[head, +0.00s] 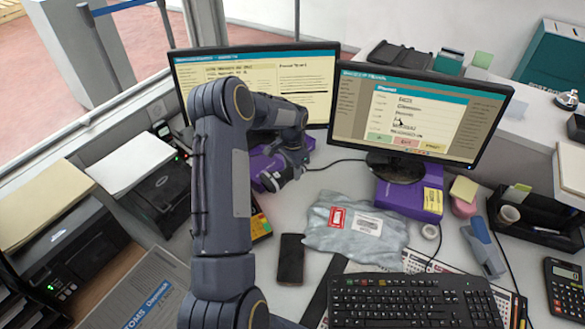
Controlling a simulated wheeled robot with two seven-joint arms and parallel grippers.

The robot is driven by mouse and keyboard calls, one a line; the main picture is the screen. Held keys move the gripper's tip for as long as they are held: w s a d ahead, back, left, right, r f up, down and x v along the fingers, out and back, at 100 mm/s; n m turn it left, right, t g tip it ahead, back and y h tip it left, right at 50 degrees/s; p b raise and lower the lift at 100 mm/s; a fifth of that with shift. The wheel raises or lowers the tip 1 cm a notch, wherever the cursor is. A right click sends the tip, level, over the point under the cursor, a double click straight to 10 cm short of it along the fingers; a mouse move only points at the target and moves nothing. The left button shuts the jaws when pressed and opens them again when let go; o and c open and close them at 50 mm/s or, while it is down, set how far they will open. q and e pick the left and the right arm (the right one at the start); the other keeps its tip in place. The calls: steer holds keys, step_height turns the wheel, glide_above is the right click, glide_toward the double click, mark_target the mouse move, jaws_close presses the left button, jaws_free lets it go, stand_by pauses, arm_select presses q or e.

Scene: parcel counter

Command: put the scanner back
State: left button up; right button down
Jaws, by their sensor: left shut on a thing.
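My left arm rises through the middle of the head view and bends over toward the desk. Its gripper (270,180) is low in front of the left monitor, beside a purple block (258,163). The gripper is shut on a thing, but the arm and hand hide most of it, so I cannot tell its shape. I cannot clearly make out the scanner. My right gripper is not in view.
A grey parcel bag (340,235), phone (291,259) and keyboard (415,300) cover the desk's middle and front. The left monitor (315,85) and right monitor (440,130) stand behind. Printers (160,190) are left; a black tray (545,217) and calculator (565,285) are right.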

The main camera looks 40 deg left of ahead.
arm_select(q)
steer(key=shift+f+b, duration=0.5)
steer(key=shift+f, duration=0.05)
steer(key=o, duration=1.1)
